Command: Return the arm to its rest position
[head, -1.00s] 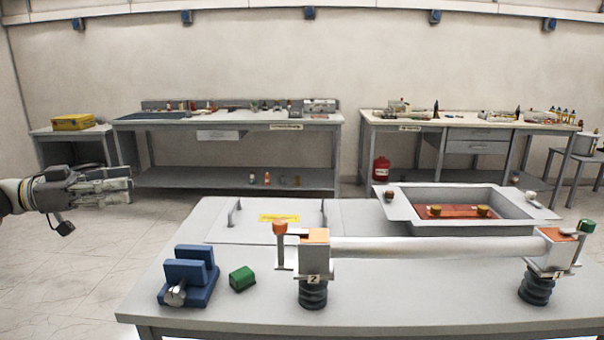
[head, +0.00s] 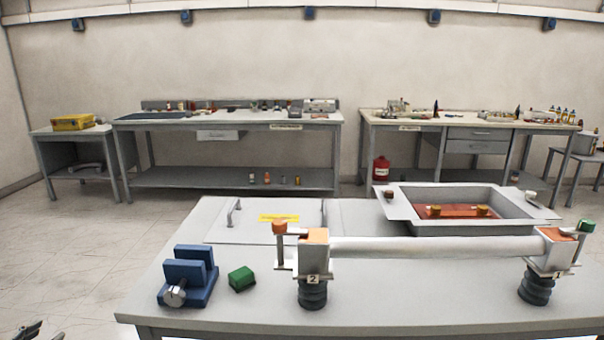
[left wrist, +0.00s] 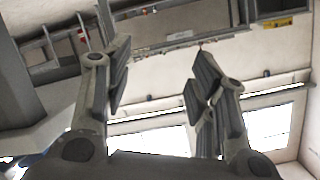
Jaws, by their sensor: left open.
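My left gripper (left wrist: 158,78) is open in the left wrist view, with its two fingers well apart and nothing between them. In the head view only a small dark part of my left gripper (head: 38,333) shows at the bottom left corner, low and left of the near table. It touches nothing that I can see. The rest of the left arm is out of the frame. My right gripper is in neither view.
The near table (head: 420,305) holds a blue vise (head: 190,277), a green block (head: 241,278), a long tube (head: 430,248) on two insulators and a recessed tray (head: 400,205). Two workbenches stand at the back wall. The floor (head: 80,260) left of the table is clear.

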